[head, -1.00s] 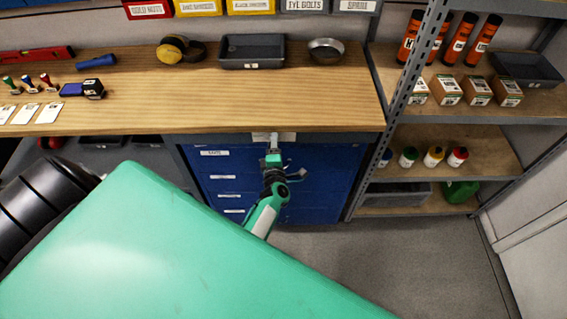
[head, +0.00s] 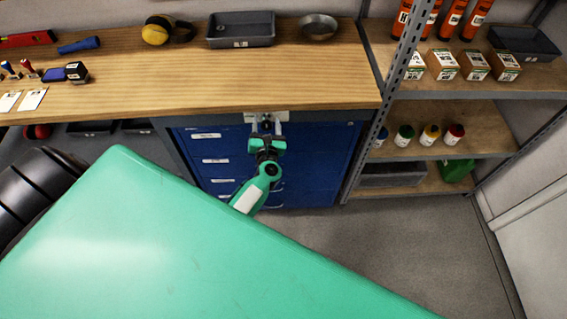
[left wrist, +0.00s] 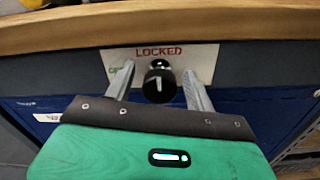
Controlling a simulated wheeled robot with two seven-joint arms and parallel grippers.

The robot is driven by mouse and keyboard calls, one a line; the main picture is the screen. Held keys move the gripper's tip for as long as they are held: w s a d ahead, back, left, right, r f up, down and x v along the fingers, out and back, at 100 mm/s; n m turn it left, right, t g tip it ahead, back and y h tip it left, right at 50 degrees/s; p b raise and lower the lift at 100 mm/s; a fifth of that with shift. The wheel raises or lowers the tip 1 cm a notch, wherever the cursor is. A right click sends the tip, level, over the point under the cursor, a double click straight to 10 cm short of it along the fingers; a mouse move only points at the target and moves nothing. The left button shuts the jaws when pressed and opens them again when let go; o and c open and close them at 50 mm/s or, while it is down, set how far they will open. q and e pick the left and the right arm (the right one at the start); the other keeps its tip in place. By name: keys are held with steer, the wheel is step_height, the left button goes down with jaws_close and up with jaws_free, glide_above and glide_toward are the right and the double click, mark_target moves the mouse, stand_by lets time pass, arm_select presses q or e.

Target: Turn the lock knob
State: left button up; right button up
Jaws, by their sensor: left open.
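The lock knob (left wrist: 158,84) is black and round with a white pointer line that points up, tilted slightly right. It sits on a white label plate (left wrist: 200,55) with red "LOCKED" above it and green lettering, partly covered by a finger, at left. In the head view the plate (head: 284,117) is on the front under the bench top; the knob is hard to make out there. My left gripper (head: 266,124) is open at the plate. In the left wrist view its fingers (left wrist: 158,72) stand on both sides of the knob, with visible gaps. My right gripper is not in view.
The wooden bench top (head: 200,88) overhangs just above the plate. Blue drawers (head: 320,165) lie below and behind my gripper. A metal shelf unit (head: 385,110) with bottles and boxes stands to the right. The grey floor (head: 390,245) in front is clear.

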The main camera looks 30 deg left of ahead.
arm_select(q)
steer(key=shift+n, duration=1.1)
steer(key=b+v, duration=0.4)
steer(key=v, duration=1)
steer(key=s+d+f+m+h, duration=0.1)
steer(key=d+f+m+h, duration=0.1)
steer(key=f+m, duration=0.5)
steer(key=s+d+f+m+g+h+p, duration=0.1)
steer(key=s+d+f+m+h, duration=0.1)
steer(key=f+m, duration=0.5)
steer(key=s+d+f+m+h+p, duration=0.1)
steer(key=s+d+f+m+h, duration=0.1)
steer(key=d+f+m+h, duration=0.2)
steer(key=shift+f+m+g+h, duration=0.4)
steer(key=shift+f+m, duration=1.5)
steer(key=shift+f, duration=0.2)
steer(key=shift+s+d, duration=0.1)
steer(key=shift+s, duration=0.05)
